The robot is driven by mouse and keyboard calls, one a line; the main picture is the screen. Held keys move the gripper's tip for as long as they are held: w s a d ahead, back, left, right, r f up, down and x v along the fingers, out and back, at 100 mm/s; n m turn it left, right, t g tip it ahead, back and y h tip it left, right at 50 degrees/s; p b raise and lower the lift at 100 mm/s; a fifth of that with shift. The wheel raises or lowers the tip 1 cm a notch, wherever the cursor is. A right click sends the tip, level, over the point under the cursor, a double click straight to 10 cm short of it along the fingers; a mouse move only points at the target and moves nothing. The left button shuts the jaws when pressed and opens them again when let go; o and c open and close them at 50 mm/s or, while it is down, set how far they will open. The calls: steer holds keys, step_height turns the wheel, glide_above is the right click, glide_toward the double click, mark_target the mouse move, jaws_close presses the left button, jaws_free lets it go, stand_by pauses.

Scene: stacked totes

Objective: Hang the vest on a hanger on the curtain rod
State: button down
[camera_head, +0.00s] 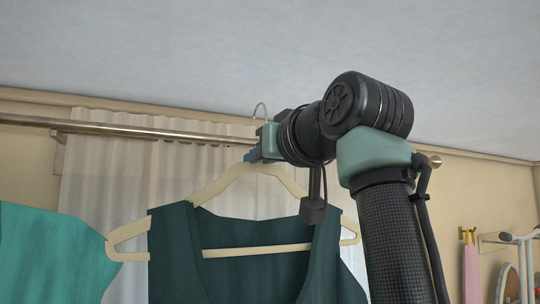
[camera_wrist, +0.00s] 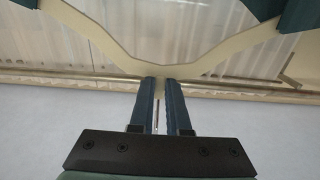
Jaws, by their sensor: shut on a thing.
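My gripper (camera_head: 256,155) is shut on the neck of a cream hanger (camera_head: 225,185), at the curtain rod's height in the head view. A dark green vest (camera_head: 255,270) hangs from the hanger, below my gripper. The hanger's metal hook (camera_head: 260,108) rises above the line of the curtain rod (camera_head: 150,132); I cannot tell whether it is over the rod or in front of it. The wrist view is upside down: the blue fingers (camera_wrist: 163,85) meet at the hanger (camera_wrist: 210,68), with the rod (camera_wrist: 60,80) crossing behind and vest edges at the top corners.
A teal garment (camera_head: 45,255) hangs at the left, close to the hanger's left end. A pale sheer curtain (camera_head: 110,180) is behind the vest. A pink item (camera_head: 470,270) and a white rack (camera_head: 525,255) are at the right. The ceiling (camera_head: 200,50) is above.

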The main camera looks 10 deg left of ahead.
steer(key=shift+w+a+f+b, duration=0.4)
steer(key=shift+w+a, duration=0.45)
steer(key=shift+w, duration=0.4)
steer(key=shift+w+a+f+b, duration=0.3)
steer(key=shift+w+a+f, duration=0.2)
steer(key=shift+w+a, duration=0.5)
steer(key=shift+w+a+f+b, duration=0.4)
steer(key=shift+w+a, duration=0.25)
steer(key=shift+w, duration=0.8)
steer(key=c, duration=0.8)
jaws_free()
steer(key=shift+f, duration=0.1)
